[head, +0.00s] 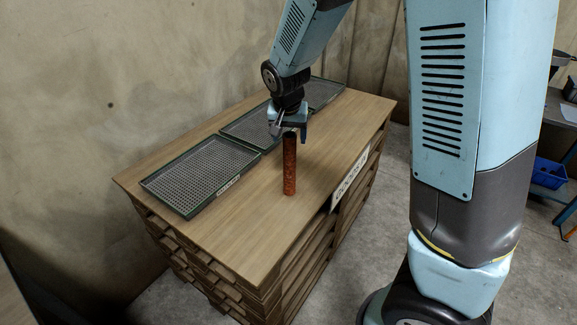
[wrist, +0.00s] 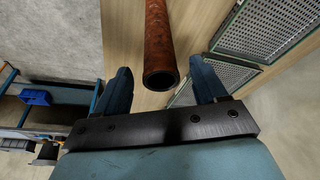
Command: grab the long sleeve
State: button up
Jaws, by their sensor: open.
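The long sleeve (head: 289,168) is a rusty red-brown tube standing upright on the wooden bench top, near its front edge. My gripper (head: 289,126) is over its top end, pointing down. In the wrist view the sleeve (wrist: 158,35) shows its dark open end, which lies between the two blue fingers of my gripper (wrist: 163,86). A gap shows on each side, so the fingers are open and apart from it. In the head view my gripper partly hides the sleeve's top.
The wooden bench (head: 240,235) has three green-rimmed mesh trays along its back; the nearest tray (head: 200,174) is left of the sleeve. A white label (head: 350,180) is on the front edge. Bare wood surrounds the sleeve. A blue bin (head: 549,173) stands far right.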

aim_at(289, 146)
jog(key=shift+x, duration=2.9)
jog(key=shift+c, duration=0.5)
grip_shut()
